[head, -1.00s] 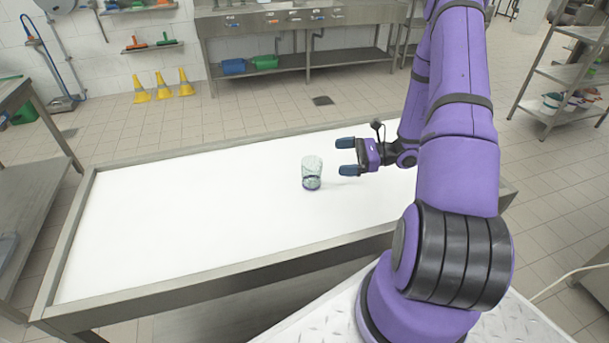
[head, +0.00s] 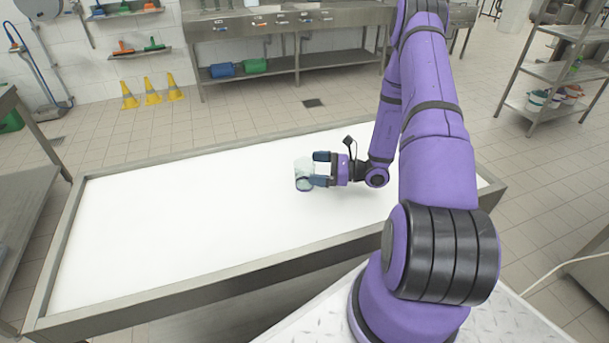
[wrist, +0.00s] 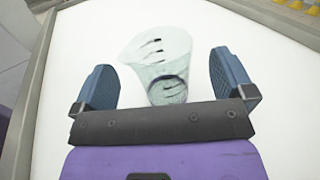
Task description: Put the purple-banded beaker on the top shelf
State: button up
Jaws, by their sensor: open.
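A clear beaker with a dark purple band low down (head: 303,175) stands upright on the white table (head: 180,220). My gripper (head: 318,168) is open beside it at its right, with its fingers pointing left at the beaker. In the wrist view the beaker (wrist: 160,68) shows between the two blue fingers of my gripper (wrist: 165,85), with a visible gap on each side. I cannot tell which shelf the task calls the top shelf.
A raised metal rim (head: 215,280) runs round the table. The table left of the beaker is bare. A metal shelf rack (head: 570,75) stands at the far right with several small tubs low down. Yellow cones (head: 152,92) stand by the back wall.

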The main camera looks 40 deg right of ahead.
aim_at(305, 163)
jog(key=x, duration=0.4)
jog(key=shift+r, duration=0.15)
jog(key=shift+c, duration=0.2)
jog(key=c, duration=1)
jog(key=shift+r, duration=0.1)
